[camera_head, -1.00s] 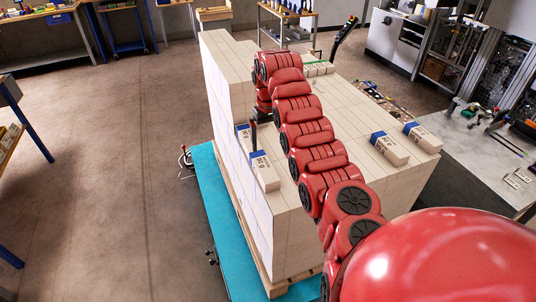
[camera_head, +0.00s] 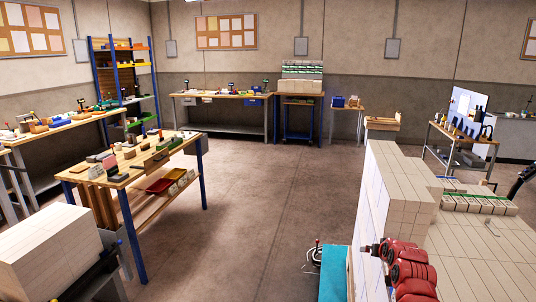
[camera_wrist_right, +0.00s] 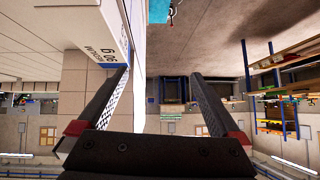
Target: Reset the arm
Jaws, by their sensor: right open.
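My right gripper (camera_wrist_right: 162,78) is open in the right wrist view, with nothing between its fingers. A labelled white ream (camera_wrist_right: 108,42) is close beside its left finger; I cannot tell whether they touch. In the head view my red right arm (camera_head: 410,272) is at the bottom right, in front of the stack of pale reams (camera_head: 390,190). The fingers are not clear there. My left gripper is in neither view.
A teal platform (camera_head: 335,275) lies on the floor at the stack's left. A wooden workbench (camera_head: 130,165) with tools stands at left, and a pale block stack (camera_head: 50,250) at lower left. The floor (camera_head: 270,210) between is clear.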

